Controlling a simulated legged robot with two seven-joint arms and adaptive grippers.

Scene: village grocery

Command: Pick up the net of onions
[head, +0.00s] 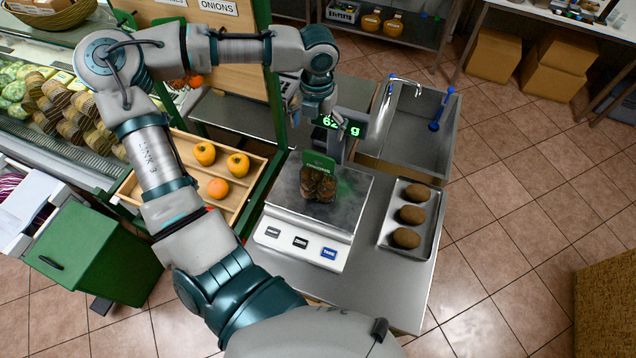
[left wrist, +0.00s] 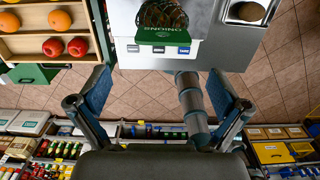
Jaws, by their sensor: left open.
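The net of onions (head: 318,184) is a dark brown bundle with a green header card. It stands on the steel plate of the scale (head: 345,205). In the left wrist view the net (left wrist: 160,12) shows at the top edge, partly cut off, its green card reading ONIONS. My left gripper (head: 318,108) is above and behind the net in the head view, apart from it. In the left wrist view its two fingers (left wrist: 158,77) are spread wide with nothing held between them. My right gripper is not in view.
A tray of brown loaf-like items (head: 424,245) stands right of the scale. A green-lit display (head: 338,126) stands behind the net, close to my gripper. A wooden crate of orange and yellow fruit (head: 178,141) is at left. A sink (head: 425,120) lies behind.

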